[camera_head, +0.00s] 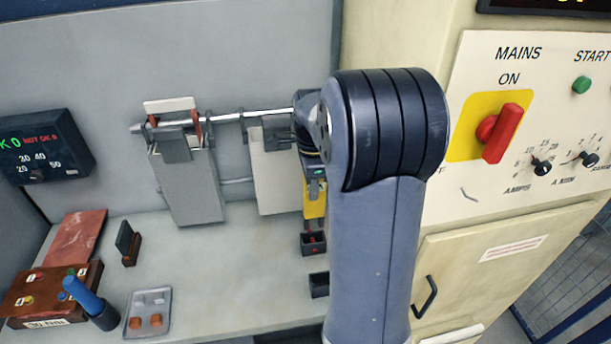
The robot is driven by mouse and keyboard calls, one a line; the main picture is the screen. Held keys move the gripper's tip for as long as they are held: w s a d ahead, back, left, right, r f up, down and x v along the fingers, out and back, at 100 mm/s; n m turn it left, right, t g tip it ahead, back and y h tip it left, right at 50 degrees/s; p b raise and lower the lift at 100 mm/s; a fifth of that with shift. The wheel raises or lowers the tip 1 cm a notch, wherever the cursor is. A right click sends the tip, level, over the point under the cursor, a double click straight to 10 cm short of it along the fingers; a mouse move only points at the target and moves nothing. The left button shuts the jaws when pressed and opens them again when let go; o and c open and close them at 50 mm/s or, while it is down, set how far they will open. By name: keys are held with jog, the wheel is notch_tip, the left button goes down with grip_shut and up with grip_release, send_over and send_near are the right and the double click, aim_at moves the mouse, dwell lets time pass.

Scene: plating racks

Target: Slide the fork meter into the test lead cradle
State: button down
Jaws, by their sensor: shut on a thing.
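The fork meter (314,208) is a yellow body with a grey upper part, seen just left of my arm. It hangs roughly upright above the bench, partly covered by my wrist. My gripper (311,168) is mostly hidden behind my arm and is shut on the meter's upper part. Below the meter is a small dark open holder (313,250) with something red in it. A second dark holder (319,291) is nearer the front. I cannot tell for sure which is the test lead cradle, or whether the meter touches the upper one.
Grey plates (192,190) hang from a metal rail (228,117) behind. A grey tray (136,325), a blue-handled tool (82,296) and a brown box (30,285) stand at left. A red mains switch (502,133) is at right. The bench middle (220,270) is clear.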

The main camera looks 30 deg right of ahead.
aim_at(311, 213)
jog(key=shift+s, duration=0.15)
jog(key=shift+f+b, duration=3.05)
jog(key=shift+f, duration=1.8)
jog(key=c, duration=1.1)
grip_release()
notch_tip(311, 213, up, 11)
jog(key=shift+f+b, duration=0.1)
jog(key=shift+b, duration=0.35)
